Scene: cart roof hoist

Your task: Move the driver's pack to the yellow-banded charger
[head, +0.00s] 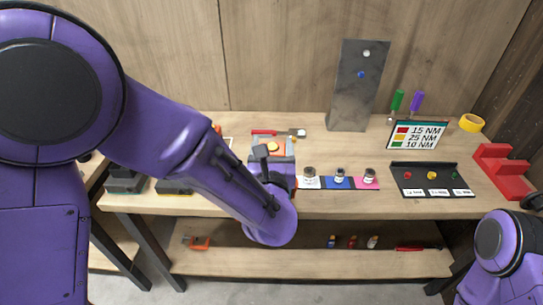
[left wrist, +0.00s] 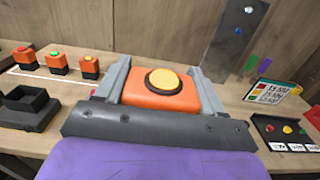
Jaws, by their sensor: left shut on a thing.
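My left gripper (head: 272,145) is over the workbench and shut on an orange pack with a round yellow top. The pack (left wrist: 160,90) sits between the two grey fingers in the left wrist view. Two dark, box-like chargers stand at the bench's left front, a left one (head: 125,183) and a right one (head: 172,187) partly behind my left arm. My right gripper is not in view; only part of that arm shows.
Orange packs with coloured tops (left wrist: 57,62) stand behind the charger. A grey upright panel (head: 356,85), a torque sign (head: 417,135), a black button tray (head: 432,180) and a red stand (head: 503,170) occupy the right side. Small items stand on coloured mats (head: 325,183).

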